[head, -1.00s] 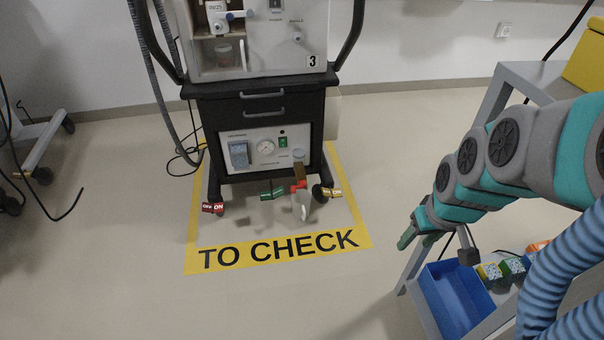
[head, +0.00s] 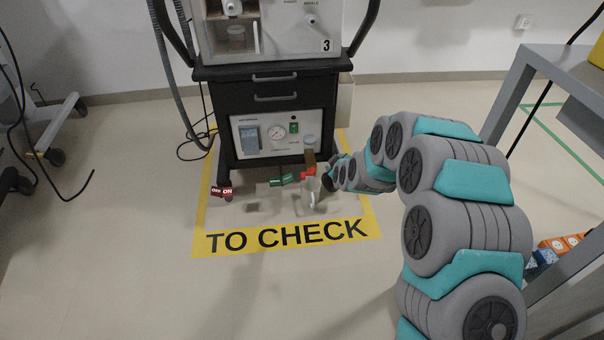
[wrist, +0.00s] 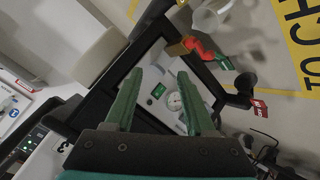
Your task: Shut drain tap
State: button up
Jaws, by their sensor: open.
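A small red tap (head: 308,172) sits under a brown fitting (head: 310,157) at the lower front of the ventilator cart, with a pale cup (head: 313,188) by it. In the wrist view the red tap (wrist: 203,50) is at the upper right, beside the brass-coloured fitting (wrist: 178,49) and the pale cup (wrist: 208,18). My gripper (wrist: 160,76) is open with nothing between its green fingers. The tap lies beyond and to the right of its fingertips in that view.
The black cart (head: 275,88) stands in the yellow "TO CHECK" floor frame (head: 287,238). Red (head: 222,191) and green (head: 282,180) tags sit low by the cart. A gauge panel (head: 278,133) is above. A grey table (head: 560,80) stands right. Floor front left is clear.

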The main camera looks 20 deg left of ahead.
aim_at(303, 179)
jog(key=a+f+n+t+y, duration=0.1)
jog(key=a+f+n+t, duration=0.1)
jog(key=f, duration=0.3)
jog(key=a+f+n+t+y+b, duration=0.1)
jog(key=a+f+n+t, duration=0.1)
jog(key=a+f, duration=0.3)
jog(key=a+f+n+t+y, duration=0.1)
jog(key=a+f+n, duration=0.2)
jog(key=f, duration=0.2)
jog(key=shift+s+a+f+n+t+y, duration=0.2)
jog(key=shift+n+t+y, duration=0.1)
jog(key=shift+n+t, duration=0.1)
jog(key=shift+w+a, duration=0.4)
jog(key=shift+w, duration=0.15)
jog(key=x, duration=0.6)
jog(key=shift+w+b, duration=0.2)
jog(key=shift+b, duration=0.25)
jog(key=shift+c, duration=0.4)
grip_shut()
